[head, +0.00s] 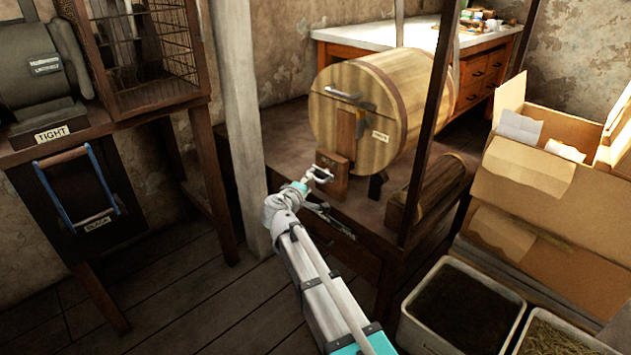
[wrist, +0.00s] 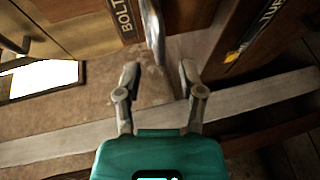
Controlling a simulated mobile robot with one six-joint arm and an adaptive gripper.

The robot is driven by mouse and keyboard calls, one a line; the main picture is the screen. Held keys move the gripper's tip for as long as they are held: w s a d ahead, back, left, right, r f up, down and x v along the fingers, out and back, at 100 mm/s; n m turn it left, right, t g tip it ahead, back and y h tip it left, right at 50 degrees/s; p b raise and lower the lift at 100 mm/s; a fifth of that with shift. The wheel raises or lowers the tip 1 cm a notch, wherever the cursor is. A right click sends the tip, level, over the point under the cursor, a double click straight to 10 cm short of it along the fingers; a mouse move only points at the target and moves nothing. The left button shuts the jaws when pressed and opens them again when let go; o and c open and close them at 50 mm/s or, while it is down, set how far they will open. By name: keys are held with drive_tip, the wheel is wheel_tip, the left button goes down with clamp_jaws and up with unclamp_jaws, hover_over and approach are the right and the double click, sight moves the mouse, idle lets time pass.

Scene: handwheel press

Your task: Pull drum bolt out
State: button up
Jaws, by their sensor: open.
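The wooden drum (head: 335,115) lies on its side on a low wooden bench, its round end facing me. In the wrist view a bare metal bar (wrist: 152,28), which looks like the drum bolt, sticks out beside a plate marked BOLT (wrist: 125,18). My gripper (head: 318,173) is in front of the wooden block below the drum's end. In the wrist view my gripper (wrist: 160,68) has its two fingers apart, with nothing held. The bar's near end appears between the fingertips. I cannot tell whether it touches them or how deep it sits.
A post (head: 238,100) stands left of my arm and a dark post (head: 428,120) to its right. A log (head: 435,190) lies on the bench. Bins of soil (head: 462,308) and cardboard boxes (head: 525,165) fill the right. Open floor lies at lower left.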

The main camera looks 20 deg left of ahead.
sight(314, 178)
drive_tip(key=shift+b+x, duration=0.4)
drive_tip(key=shift+x, duration=2.15)
drive_tip(key=shift+c, duration=0.2)
clamp_jaws()
